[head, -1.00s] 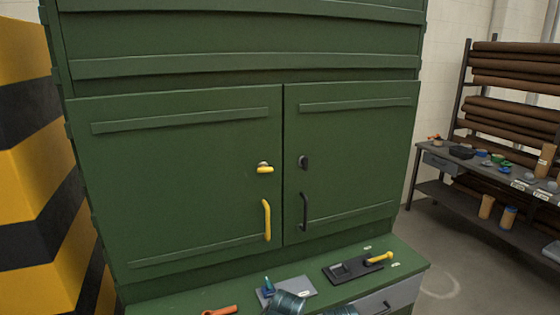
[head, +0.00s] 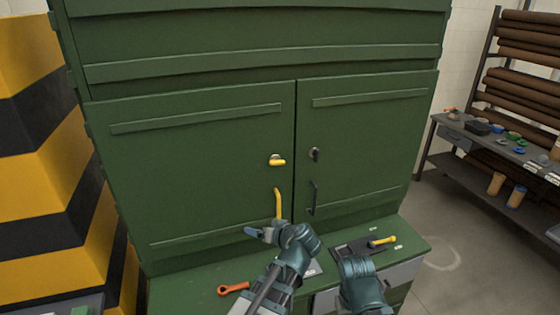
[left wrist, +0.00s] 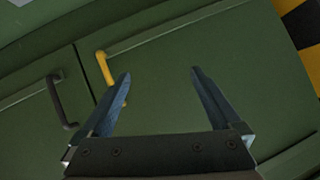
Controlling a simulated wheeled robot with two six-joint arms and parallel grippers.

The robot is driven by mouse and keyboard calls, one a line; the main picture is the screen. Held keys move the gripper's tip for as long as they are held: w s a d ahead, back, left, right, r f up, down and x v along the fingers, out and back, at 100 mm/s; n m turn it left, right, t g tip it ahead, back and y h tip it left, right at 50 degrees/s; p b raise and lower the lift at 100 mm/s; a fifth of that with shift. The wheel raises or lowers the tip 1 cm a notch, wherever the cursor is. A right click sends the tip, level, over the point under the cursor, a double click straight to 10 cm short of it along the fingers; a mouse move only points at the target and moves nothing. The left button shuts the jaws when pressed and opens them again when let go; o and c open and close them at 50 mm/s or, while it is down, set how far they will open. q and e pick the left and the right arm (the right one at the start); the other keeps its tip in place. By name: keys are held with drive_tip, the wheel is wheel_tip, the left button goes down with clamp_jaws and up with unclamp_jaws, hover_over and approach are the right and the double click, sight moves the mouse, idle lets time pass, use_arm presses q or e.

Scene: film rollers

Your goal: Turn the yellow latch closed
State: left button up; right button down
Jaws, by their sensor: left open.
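The yellow latch (head: 277,160) is on the left green cabinet door, near the seam between the doors. Its lever lies about level and points right. The yellow handle (head: 278,204) is below it. My left gripper (head: 252,231) is low in front of the left door, below the latch and near the handle's lower end. In the left wrist view its two fingers (left wrist: 160,78) are apart with nothing between them; the yellow handle (left wrist: 104,68) passes behind one finger. The latch cannot be made out there. My right forearm shows at the lower right, but its gripper does not.
The right door has a black latch (head: 314,154) and black handle (head: 312,198). Both doors look shut. On the green ledge are an orange tool (head: 233,288) and a yellow-handled tool (head: 384,241). A striped pillar (head: 45,160) stands left and a workbench (head: 470,150) right.

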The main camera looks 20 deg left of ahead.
use_arm(q)
drive_tip(key=w+d+r+t+y, duration=0.1)
drive_tip(key=w+d+r+t, duration=0.25)
drive_tip(key=r, duration=0.35)
drive_tip(key=t, duration=0.4)
approach(278, 164)
drive_tip(key=x, duration=0.8)
drive_tip(key=shift+w+a, duration=0.1)
drive_tip(key=shift+w, duration=0.1)
drive_tip(key=c, duration=1.4)
